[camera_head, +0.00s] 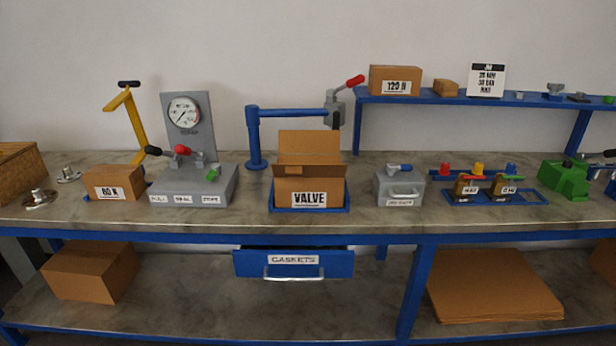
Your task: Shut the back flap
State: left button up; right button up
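An open cardboard box labelled VALVE (309,186) sits in a shallow blue tray (309,210) near the middle of the bench. Its back flap (309,143) stands up, roughly upright, at the far side of the opening. A darker, wider strip of cardboard at the near edge (309,171) looks like the front flap, tilted outward. The side flaps and the inside of the box are hard to make out. Neither of my grippers is in view.
A blue post with a horizontal arm and red-handled clamp (339,105) stands behind the box. A gauge unit (187,150) is on the left, a grey case (399,187) on the right. The GASKETS drawer (294,262) is below. Bare benchtop lies on both sides of the box.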

aim_at(290, 141)
jog(key=i+l, duration=1.05)
jog(key=l+z, duration=0.05)
jog(key=l, duration=0.1)
